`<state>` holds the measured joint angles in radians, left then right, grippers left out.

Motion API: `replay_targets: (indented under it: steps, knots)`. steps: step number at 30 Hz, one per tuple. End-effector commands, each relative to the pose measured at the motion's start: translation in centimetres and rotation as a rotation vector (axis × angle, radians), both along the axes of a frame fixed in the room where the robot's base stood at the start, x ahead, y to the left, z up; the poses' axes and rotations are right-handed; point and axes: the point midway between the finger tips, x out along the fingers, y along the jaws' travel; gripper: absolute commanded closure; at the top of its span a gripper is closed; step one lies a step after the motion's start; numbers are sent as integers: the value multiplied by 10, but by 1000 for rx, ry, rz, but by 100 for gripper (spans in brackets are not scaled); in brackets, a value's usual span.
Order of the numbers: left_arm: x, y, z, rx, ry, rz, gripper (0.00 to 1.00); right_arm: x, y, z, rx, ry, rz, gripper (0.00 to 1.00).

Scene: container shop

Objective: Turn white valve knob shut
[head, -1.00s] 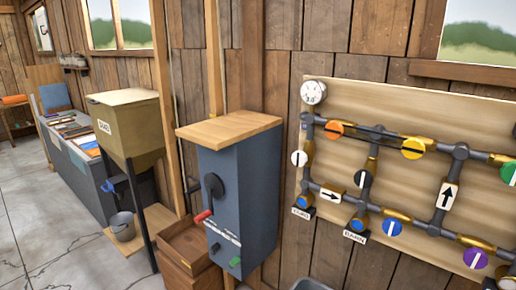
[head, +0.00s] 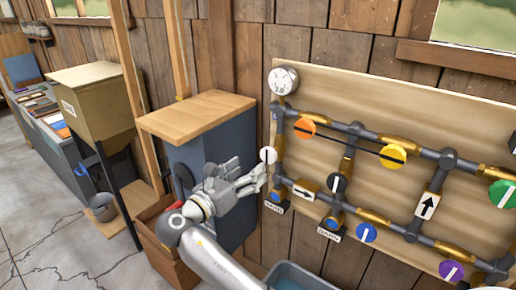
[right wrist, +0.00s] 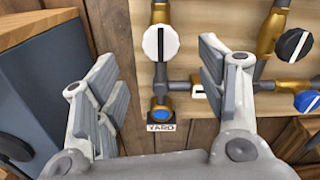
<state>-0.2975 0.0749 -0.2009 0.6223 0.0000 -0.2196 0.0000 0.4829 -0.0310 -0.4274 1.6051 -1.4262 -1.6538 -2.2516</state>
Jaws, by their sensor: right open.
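The white valve knob (head: 268,155) is a round disc with a dark stripe on the left vertical pipe of the wall board. In the right wrist view the white knob (right wrist: 161,42) shows its black stripe standing about upright, above the YARD label. My right gripper (head: 250,175) is open and empty, close to the knob's left and lower side in the head view. In the right wrist view its open fingers (right wrist: 160,85) stand to either side, with the knob beyond them and between them. I see no contact. My left gripper is not in view.
Orange (head: 303,128), yellow (head: 393,156), black (head: 339,183), blue (head: 366,233), green (head: 503,194) and purple (head: 451,271) knobs sit on the same pipes. A blue-grey cabinet (head: 225,150) with a wooden top stands left of the board. A grey tub (head: 300,277) is below.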

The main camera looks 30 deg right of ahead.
Motion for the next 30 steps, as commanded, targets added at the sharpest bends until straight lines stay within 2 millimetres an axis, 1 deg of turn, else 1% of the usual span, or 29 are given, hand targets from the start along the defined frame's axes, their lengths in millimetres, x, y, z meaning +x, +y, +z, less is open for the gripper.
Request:
replay_targets:
  steps: [5,9,12,15,18,21,29,30]
  knots:
    - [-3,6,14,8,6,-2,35,11,-27,4,-3,2,-3,35]
    - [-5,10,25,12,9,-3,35,21,-53,3,-3,4,-3,35]
    - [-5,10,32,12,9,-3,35,28,-69,3,-2,4,-2,35]
    - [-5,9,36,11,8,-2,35,34,-81,2,-1,3,0,35]
    - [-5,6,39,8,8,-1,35,37,-90,0,0,2,0,35]
    - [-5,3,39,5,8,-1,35,39,-94,-1,1,1,2,35]
    - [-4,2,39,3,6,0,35,40,-95,-2,1,1,2,35]
    - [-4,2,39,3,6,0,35,40,-95,-2,1,1,2,39]
